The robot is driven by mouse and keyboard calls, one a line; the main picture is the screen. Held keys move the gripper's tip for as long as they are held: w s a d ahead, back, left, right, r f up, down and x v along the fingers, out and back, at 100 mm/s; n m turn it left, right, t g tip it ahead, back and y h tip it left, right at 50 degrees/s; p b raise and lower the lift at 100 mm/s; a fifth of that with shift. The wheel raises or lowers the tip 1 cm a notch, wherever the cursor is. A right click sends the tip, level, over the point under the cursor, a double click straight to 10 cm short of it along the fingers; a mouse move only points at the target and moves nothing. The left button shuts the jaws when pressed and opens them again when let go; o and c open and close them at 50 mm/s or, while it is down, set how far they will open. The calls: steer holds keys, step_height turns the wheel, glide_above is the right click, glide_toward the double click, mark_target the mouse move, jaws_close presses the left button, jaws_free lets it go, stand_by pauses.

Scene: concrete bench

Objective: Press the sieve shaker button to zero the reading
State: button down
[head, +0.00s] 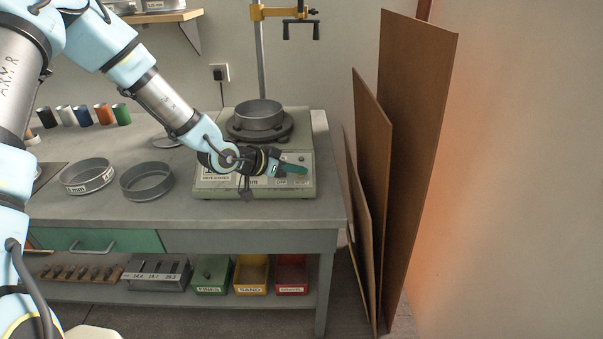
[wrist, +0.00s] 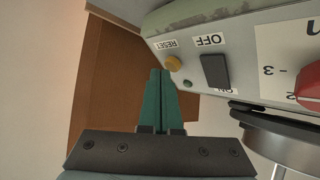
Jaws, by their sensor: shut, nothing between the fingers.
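The sieve shaker (head: 210,183) is a pale grey-green box on the bench, with a round sieve (head: 260,115) on its top. In the wrist view its panel appears upside down, with a round yellow button (wrist: 173,63) beside the label RESET. My gripper (head: 305,169) is in front of the right part of the panel. In the wrist view its green fingers (wrist: 160,72) are shut together and empty. Their tips appear just beside the yellow button; I cannot tell whether they touch it. In the head view I cannot make out the button by the gripper.
A black OFF/ON switch (wrist: 215,70), a small green light (wrist: 187,83) and a red knob (wrist: 312,88) share the panel. Two loose sieves (head: 147,180) (head: 87,176) lie left on the bench. Brown boards (head: 415,130) lean against the wall at right.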

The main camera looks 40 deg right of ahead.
steer(key=shift+w+d+f, duration=0.15)
steer(key=shift+f, duration=0.2)
stand_by(0.5)
steer(key=shift+r, duration=0.1)
steer(key=shift+s+a+r, duration=0.3)
steer(key=shift+r, duration=0.3)
steer(key=r+p, duration=0.1)
steer(key=s+a+r+p, duration=0.1)
steer(key=r, duration=0.1)
steer(key=s+r+p, duration=0.1)
steer(key=shift+a+r, duration=0.15)
steer(key=shift+a, duration=0.2)
stand_by(0.4)
stand_by(0.6)
